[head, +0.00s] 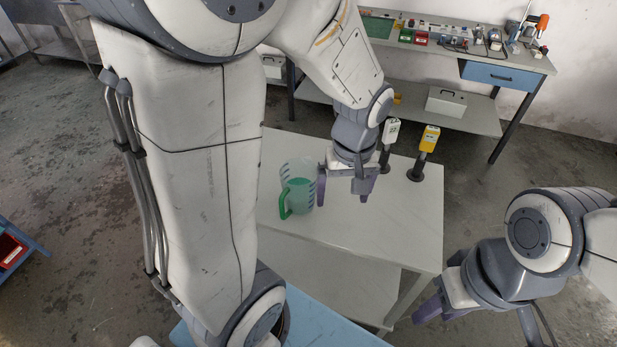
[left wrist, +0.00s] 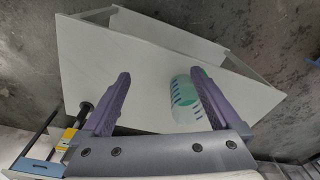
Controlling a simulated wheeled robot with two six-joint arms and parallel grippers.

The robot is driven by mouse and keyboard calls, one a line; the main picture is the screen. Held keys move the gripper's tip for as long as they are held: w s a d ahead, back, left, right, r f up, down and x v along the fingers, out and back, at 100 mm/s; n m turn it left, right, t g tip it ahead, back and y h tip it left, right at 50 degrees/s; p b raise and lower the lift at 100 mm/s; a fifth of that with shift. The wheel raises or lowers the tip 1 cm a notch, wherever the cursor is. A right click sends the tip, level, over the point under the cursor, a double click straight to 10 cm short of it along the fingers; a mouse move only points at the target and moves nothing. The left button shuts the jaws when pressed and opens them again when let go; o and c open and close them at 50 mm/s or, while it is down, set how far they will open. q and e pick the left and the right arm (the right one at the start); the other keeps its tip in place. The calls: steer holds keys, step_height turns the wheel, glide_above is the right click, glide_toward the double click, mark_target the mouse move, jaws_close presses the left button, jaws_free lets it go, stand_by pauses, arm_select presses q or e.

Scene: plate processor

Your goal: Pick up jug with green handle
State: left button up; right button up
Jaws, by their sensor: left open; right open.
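A clear jug (head: 299,187) with blue markings, green contents and a green handle (head: 285,205) stands upright on a white table (head: 395,225). The handle faces the front left in the head view. My left gripper (head: 343,196) is open and empty, just to the right of the jug. In the left wrist view the jug (left wrist: 183,103) is partly hidden behind the right finger of my left gripper (left wrist: 160,73), and its handle is not clear. My right gripper (head: 430,305) is open and empty, beyond the table's right front edge; its fingers are only partly seen.
A white-headed device (head: 390,131) and a yellow-headed device (head: 428,139) stand on dark stands at the table's back right, close to my left gripper. A workbench (head: 480,50) with tools stands behind. The table's right front is clear.

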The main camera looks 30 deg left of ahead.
arm_select(q)
steer(key=w+a+f+n, duration=0.2)
steer(key=a+n, duration=0.3)
steer(key=a, duration=0.2)
steer(key=w+a+f+n, duration=0.1)
steer(key=a+f+n, duration=0.1)
steer(key=a+n, duration=0.45)
steer(key=y, duration=0.1)
glide_above(286, 192)
steer(key=shift+g, duration=0.4)
steer(key=f, duration=0.4)
steer(key=shift+s+d+f+p, duration=0.15)
steer(key=shift+d+f+p, duration=0.1)
steer(key=shift+d+p, duration=0.15)
steer(key=shift+a+f+m, duration=0.1)
steer(key=shift+f+m, duration=0.15)
steer(key=shift+f, duration=0.65)
steer(key=f, duration=0.4)
steer(key=shift+a+f+p, duration=0.2)
steer(key=shift+a+p, duration=0.1)
steer(key=shift+p, duration=0.1)
jaws_close()
